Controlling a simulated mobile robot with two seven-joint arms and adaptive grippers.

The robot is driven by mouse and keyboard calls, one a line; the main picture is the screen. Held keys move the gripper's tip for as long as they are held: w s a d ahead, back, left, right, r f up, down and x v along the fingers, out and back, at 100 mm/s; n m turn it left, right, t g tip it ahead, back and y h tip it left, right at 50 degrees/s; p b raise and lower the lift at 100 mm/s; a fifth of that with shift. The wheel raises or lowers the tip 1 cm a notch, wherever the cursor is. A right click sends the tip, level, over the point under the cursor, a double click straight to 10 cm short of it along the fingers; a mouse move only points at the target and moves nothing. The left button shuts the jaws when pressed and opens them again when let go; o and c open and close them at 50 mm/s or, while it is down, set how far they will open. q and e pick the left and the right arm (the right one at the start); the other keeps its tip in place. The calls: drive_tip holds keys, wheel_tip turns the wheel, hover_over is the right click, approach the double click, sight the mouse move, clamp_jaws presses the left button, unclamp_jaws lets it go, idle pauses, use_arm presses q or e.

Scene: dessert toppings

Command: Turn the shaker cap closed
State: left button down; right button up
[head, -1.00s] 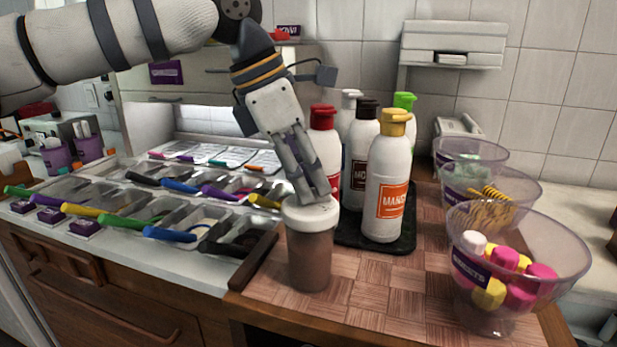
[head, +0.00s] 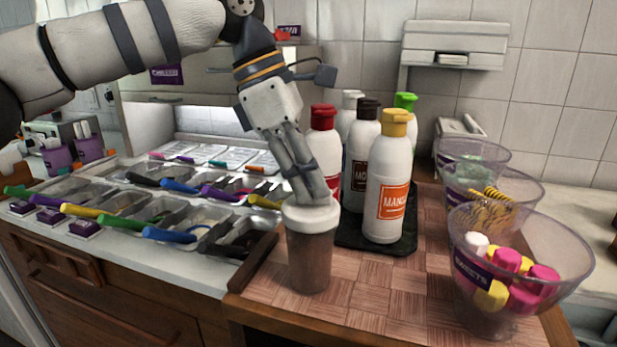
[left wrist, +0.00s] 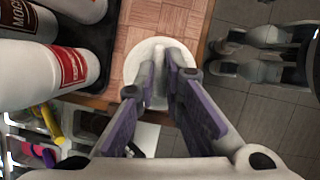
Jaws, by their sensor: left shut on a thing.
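The shaker (head: 310,262) stands upright on the checkered wooden counter, with a brown filling showing through its clear body. Its white cap (head: 296,218) sits on top and also shows in the left wrist view (left wrist: 183,54). My left gripper (head: 313,198) comes down from above, its fingers shut at the top of the cap. In the left wrist view the fingertips (left wrist: 160,75) are close together over the cap's middle. My right gripper is in neither view.
Sauce bottles (head: 387,185) stand on a black tray (head: 375,242) just right of the shaker. Glass bowls (head: 555,262) line the right edge, the nearest holding sweets. Topping trays with coloured handles (head: 170,235) lie to the left. The counter in front is clear.

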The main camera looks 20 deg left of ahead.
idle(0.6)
use_arm(q)
drive_tip(key=c, duration=1.7)
unclamp_jaws()
drive_tip(key=v, duration=1.2)
drive_tip(key=shift+d, duration=0.1)
